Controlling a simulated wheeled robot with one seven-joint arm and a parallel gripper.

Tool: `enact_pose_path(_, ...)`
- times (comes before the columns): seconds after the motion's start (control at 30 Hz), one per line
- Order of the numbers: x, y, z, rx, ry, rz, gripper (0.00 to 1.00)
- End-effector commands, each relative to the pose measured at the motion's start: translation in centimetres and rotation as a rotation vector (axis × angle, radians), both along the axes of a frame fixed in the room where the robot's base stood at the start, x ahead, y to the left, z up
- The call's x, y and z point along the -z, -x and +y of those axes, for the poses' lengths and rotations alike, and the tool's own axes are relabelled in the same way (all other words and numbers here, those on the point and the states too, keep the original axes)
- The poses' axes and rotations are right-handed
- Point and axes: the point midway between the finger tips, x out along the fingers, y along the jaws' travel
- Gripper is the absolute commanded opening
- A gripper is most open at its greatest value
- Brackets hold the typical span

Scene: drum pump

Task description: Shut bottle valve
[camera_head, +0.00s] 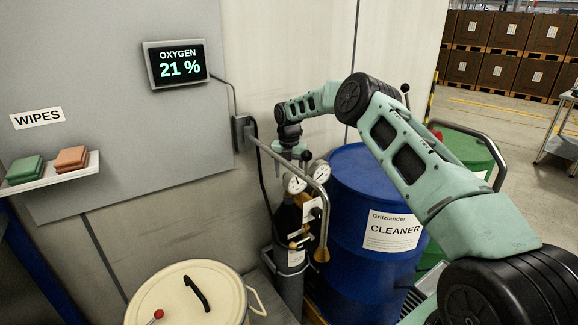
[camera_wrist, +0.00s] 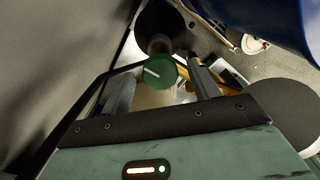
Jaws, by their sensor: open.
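A dark gas bottle (camera_head: 290,278) stands upright against the wall, with two round gauges (camera_head: 296,184) at its top. In the wrist view a round green valve knob (camera_wrist: 160,72) with a pale stripe shows end-on. My gripper (camera_head: 291,160) is above the bottle top, pointing down. In the wrist view my gripper (camera_wrist: 160,76) is open, with one finger on each side of the knob; I cannot tell whether either finger touches it. In the head view the knob is hidden by my gripper and the fittings.
A blue drum (camera_head: 345,255) labelled CLEANER stands right of the bottle. A bent metal pipe (camera_head: 324,215) runs close beside the gauges. A cream lidded drum (camera_head: 180,295) stands front left. A wall display (camera_head: 178,64) reads OXYGEN 21 %. A shelf (camera_head: 50,178) holds wipes.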

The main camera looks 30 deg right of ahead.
Motion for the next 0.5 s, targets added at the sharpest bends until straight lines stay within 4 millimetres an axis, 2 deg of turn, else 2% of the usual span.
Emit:
enact_pose_path(0.17,-1.6,-0.1,0.0,0.001,0.001,-0.004,0.61)
enact_pose_path(0.5,-9.2,-0.1,0.0,0.001,0.001,-0.006,0.61)
